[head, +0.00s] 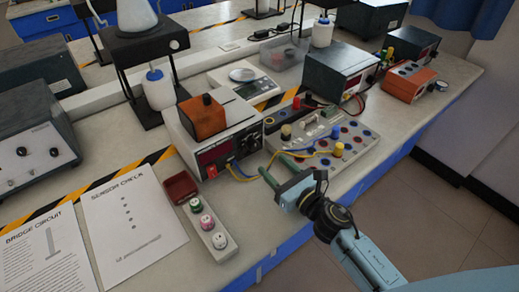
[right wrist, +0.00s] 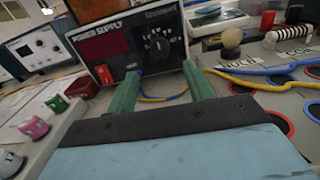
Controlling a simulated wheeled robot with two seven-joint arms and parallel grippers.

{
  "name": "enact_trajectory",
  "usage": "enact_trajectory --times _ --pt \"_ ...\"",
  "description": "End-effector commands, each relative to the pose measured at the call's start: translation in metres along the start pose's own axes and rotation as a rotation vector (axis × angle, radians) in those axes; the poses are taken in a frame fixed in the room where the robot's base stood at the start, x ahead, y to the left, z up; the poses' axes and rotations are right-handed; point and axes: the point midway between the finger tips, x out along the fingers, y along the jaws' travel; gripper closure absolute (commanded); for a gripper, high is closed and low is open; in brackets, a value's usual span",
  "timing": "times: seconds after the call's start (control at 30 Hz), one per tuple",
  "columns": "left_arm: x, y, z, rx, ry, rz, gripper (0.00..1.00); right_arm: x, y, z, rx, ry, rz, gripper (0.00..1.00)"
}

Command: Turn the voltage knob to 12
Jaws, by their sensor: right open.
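The power supply (head: 213,138) is a white box with a dark front panel, a dark red display and a lit red switch. It also shows in the right wrist view (right wrist: 104,46), labelled "POWER SUPPLY". Its round black voltage knob (right wrist: 160,45) has pale scale marks around it; the numbers and the pointer's setting are too small to read. My right gripper (head: 274,166) is open and empty, its two green fingers pointing at the panel. In the right wrist view the fingertips (right wrist: 160,72) are spread below and either side of the knob, apart from it. My left gripper is not in view.
A terminal board (head: 336,163) with sockets, yellow and blue wires stands right of the supply. A strip with several coloured knobs (head: 209,228) and a small dark red tray (head: 180,187) lie to the left. An orange box (head: 201,116) sits on the supply.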

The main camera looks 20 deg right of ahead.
Motion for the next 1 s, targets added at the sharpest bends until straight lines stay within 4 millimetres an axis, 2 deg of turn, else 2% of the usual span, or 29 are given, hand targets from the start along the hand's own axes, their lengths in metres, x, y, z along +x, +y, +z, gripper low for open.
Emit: enact_trajectory --times 0.1,0.33,0.5,0.8,1.0 --pt "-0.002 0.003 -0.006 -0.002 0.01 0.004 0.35 0.026 0.0 0.001 0.001 -0.002 0.0 0.48" --pt "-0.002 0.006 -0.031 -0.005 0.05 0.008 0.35 0.06 0.0 0.0 0.002 0.0 -0.001 0.48" --pt "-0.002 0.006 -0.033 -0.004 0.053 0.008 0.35 0.071 0.0 -0.001 0.002 0.001 -0.001 0.48" --pt "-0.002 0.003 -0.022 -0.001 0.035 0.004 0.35 0.072 0.0 -0.001 0.002 0.001 -0.001 0.48" --pt "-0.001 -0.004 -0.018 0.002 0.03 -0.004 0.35 0.072 0.0 -0.001 0.002 0.001 -0.001 0.73"
